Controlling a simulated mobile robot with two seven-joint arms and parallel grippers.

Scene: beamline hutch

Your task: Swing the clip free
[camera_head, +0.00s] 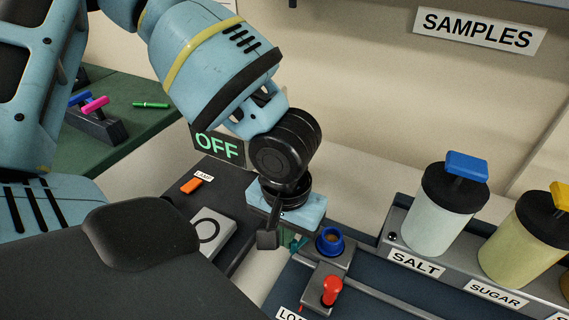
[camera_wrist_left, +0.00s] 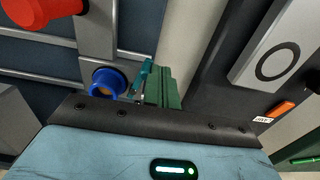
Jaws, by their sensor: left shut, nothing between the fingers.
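A small teal piece, likely the clip, stands beside a green block (camera_wrist_left: 168,90) in the left wrist view (camera_wrist_left: 144,76). In the head view the teal piece (camera_head: 302,243) is small and partly hidden by my gripper. I cannot tell its angle. My left gripper (camera_head: 268,240) points down just left of the teal piece, shut and empty; I cannot tell whether it touches. A blue ring (camera_head: 330,241) sits right of it on a grey carriage, with a red knob (camera_head: 332,290) in front. My right gripper is not in view.
A dark box with an orange switch (camera_head: 191,185) and a grey plate (camera_head: 207,232) stands left of the gripper. Salt (camera_head: 437,222) and sugar (camera_head: 517,245) jars stand in a rack at right. An OFF display (camera_head: 219,146) is behind. A green-topped bench (camera_head: 125,120) is at far left.

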